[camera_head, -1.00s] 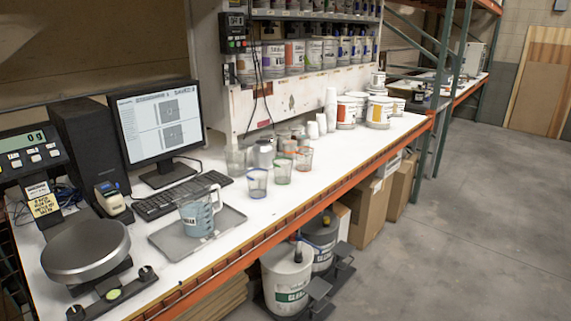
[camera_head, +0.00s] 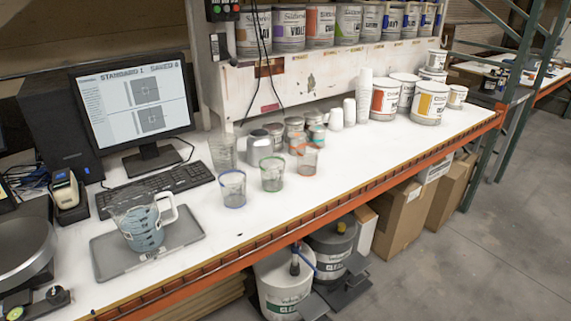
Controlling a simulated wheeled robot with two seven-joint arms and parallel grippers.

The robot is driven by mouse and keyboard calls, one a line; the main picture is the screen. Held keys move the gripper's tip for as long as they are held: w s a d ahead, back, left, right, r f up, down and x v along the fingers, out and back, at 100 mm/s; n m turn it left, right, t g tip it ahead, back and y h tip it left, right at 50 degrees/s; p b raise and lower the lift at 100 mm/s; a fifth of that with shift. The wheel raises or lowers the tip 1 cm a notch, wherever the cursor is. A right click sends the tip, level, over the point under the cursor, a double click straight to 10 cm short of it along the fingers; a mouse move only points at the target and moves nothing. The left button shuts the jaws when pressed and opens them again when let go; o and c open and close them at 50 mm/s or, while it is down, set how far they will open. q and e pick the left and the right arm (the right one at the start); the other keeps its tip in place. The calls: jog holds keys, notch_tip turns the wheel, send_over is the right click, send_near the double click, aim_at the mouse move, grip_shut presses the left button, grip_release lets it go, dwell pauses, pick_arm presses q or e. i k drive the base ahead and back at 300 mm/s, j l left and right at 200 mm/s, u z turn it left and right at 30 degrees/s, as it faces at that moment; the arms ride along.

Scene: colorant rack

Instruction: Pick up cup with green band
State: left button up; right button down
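The clear cup with the green band (camera_head: 272,176) stands upright on the white bench, near the middle of the view. A clear cup with a blue band (camera_head: 232,190) stands to its left and nearer the bench edge. A clear cup with an orange band (camera_head: 308,162) stands to its right. The cups stand apart, and nothing covers the front of the green-banded cup. Neither of my grippers shows in the head view.
A measuring jug with blue liquid (camera_head: 142,228) stands on a grey tray (camera_head: 187,229) at left. Behind the cups are a metal container (camera_head: 259,147), several tins and a taller clear cup (camera_head: 222,152). A keyboard (camera_head: 165,185) lies left.

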aim_at(272, 174)
jog(key=i+l, duration=0.2)
jog(key=l, duration=0.15)
jog(key=i+l+u, duration=0.15)
jog(key=i+l, duration=0.3)
jog(key=l, duration=0.3)
jog(key=u, duration=0.05)
